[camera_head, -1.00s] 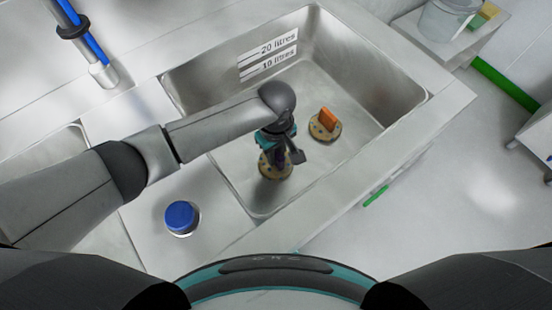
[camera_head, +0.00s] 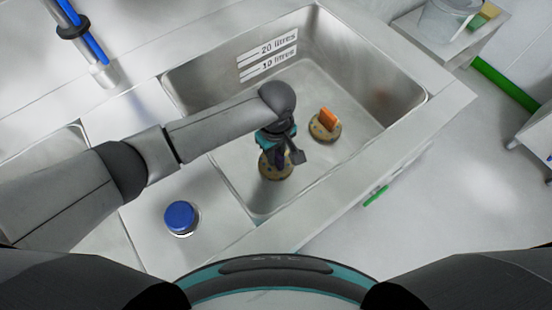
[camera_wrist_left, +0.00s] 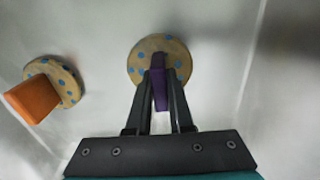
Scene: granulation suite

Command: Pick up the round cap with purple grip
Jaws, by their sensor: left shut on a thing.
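The round cap with purple grip (camera_wrist_left: 176,47) is a tan disc with blue dots and an upright purple grip (camera_wrist_left: 158,88). In the head view the cap (camera_head: 268,172) is in the steel sink, partly hidden by my left gripper (camera_head: 279,158). In the left wrist view my left gripper (camera_wrist_left: 159,75) is shut on the purple grip, one finger on each side. I cannot tell whether the disc is clear of the sink floor. My right gripper is not in view.
A similar round cap with an orange grip (camera_head: 328,119) lies in the sink, to the right of my gripper. The sink (camera_head: 375,85) has raised walls. A blue-lidded item (camera_head: 181,217) stands on the counter at the left.

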